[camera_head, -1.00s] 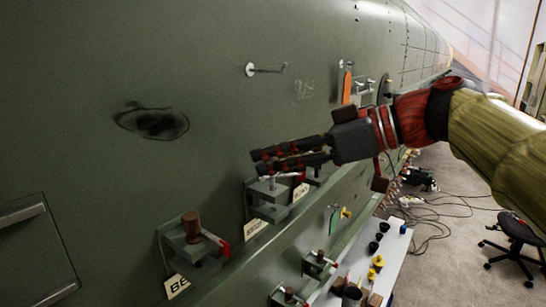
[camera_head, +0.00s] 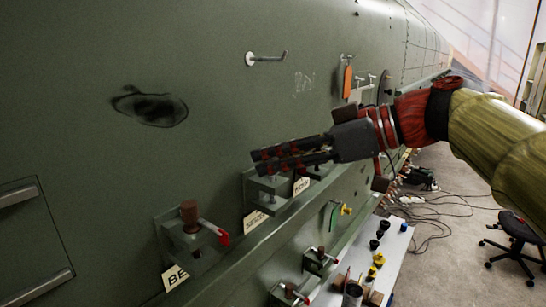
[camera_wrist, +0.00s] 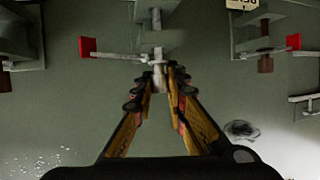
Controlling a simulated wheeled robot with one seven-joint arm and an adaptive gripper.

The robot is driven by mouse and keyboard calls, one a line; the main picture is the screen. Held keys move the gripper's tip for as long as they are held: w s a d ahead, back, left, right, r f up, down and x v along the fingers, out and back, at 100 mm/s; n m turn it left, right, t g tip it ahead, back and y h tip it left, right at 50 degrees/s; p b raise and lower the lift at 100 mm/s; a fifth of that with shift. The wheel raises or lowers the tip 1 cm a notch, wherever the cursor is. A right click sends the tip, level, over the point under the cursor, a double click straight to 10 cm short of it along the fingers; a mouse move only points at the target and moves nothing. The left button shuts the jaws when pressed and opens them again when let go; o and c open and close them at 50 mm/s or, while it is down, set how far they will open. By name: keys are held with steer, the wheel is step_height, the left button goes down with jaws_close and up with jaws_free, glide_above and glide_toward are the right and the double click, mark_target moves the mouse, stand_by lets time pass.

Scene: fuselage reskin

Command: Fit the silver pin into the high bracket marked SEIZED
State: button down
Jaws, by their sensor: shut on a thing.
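My gripper (camera_head: 256,161) is shut on the silver pin (camera_wrist: 158,75) in front of the green fuselage side. In the wrist view, the pin sits between the fingertips and lines up with a grey-green bracket (camera_wrist: 172,40). A silver shaft also shows between that bracket's plates; I cannot tell how far the held pin is in. In the head view, the bracket with the SEIZED label (camera_head: 256,219) is just under my fingers, which hide part of it. A silver lever with a red end (camera_wrist: 88,47) reaches left of the pin in the wrist view.
A bracket with a brown pin (camera_head: 189,214) and a red-ended lever stands to the left. Lower brackets (camera_head: 320,261) hang below the ledge. A hook (camera_head: 266,57) sticks out above my gripper. A white table (camera_head: 398,245) with small parts stands at the lower right.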

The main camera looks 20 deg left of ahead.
steer(key=shift+f+b, duration=0.8)
steer(key=shift+f, duration=0.05)
steer(key=shift+r, duration=0.15)
steer(key=shift+r+p, duration=1.7)
steer(key=shift+r, duration=1.5)
steer(key=shift+b, duration=0.6)
steer(key=shift+f+b, duration=2.85)
steer(key=shift+b, duration=0.05)
